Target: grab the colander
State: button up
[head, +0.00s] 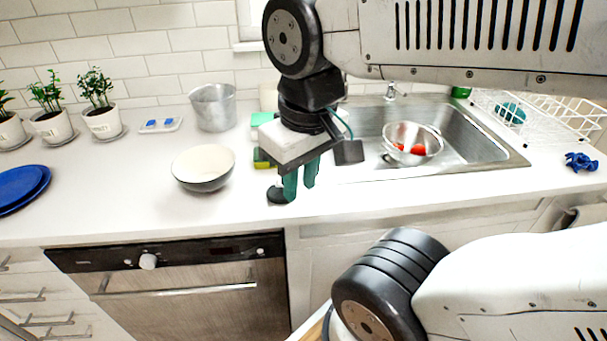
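The colander (399,133) looks like a shiny metal bowl with a side handle. It sits in the sink (459,128) at the right of the head view, with red round items (418,149) inside. My gripper (300,192) points down over the counter, left of the sink and apart from the colander. Its two teal fingers show a gap between them with nothing held there, so it looks open. The colander is not blocked by my arm in this view.
A dark bowl with a pale inside (203,182) stands left of my gripper. A small black object (277,194) and a sponge (262,159) are close to the fingers. A grey metal pot (213,108) stands behind. A white dish rack (545,112) is right of the sink.

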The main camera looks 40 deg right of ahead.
aim_at(400, 159)
jog(key=u, duration=0.8)
jog(key=k, duration=0.7)
jog(key=z, duration=1.45)
jog(key=i, duration=0.5)
